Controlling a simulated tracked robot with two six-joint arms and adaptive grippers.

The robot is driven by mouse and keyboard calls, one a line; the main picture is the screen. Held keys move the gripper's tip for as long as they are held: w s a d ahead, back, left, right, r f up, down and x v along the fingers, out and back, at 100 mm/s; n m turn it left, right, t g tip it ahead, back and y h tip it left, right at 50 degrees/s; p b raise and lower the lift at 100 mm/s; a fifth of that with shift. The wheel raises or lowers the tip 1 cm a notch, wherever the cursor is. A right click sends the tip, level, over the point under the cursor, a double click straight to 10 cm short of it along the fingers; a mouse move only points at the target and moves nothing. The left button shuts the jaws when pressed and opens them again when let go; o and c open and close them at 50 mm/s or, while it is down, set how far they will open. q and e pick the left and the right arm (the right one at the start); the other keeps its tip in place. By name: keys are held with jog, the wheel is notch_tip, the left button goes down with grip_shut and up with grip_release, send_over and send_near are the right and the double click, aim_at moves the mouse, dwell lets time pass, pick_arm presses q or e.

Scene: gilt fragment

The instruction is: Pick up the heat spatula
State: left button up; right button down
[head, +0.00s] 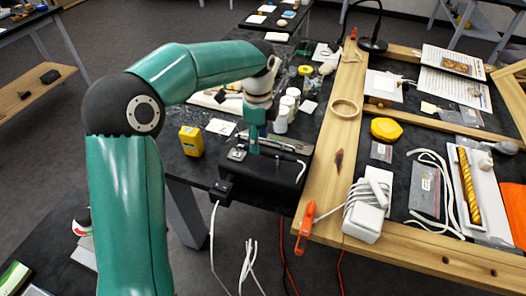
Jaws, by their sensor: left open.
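My left arm arches in from the left, and its left gripper (254,140) points down over a black box-shaped unit (265,178). The jaws are small in this view and partly hidden by the wrist, with no held object clearly visible. A slim tool with a metallic part, possibly the heat spatula (286,143), lies along the top back of the black unit, just right of the gripper. I cannot tell whether the gripper touches it. My right gripper is not in view.
A yellow box (191,141) stands left of the unit, and white jars (281,119) stand behind it. A wooden frame (333,150) lies to the right, with a white adapter (365,221) and an orange clamp (305,228) at its front. Cables hang off the table's front edge.

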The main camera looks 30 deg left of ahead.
aim_at(264, 156)
pick_arm(q)
notch_tip(264, 156, down, 4)
jog(key=shift+s+f+p, duration=0.15)
jog(key=shift+f+p, duration=0.1)
jog(key=shift+p, duration=0.1)
grip_shut()
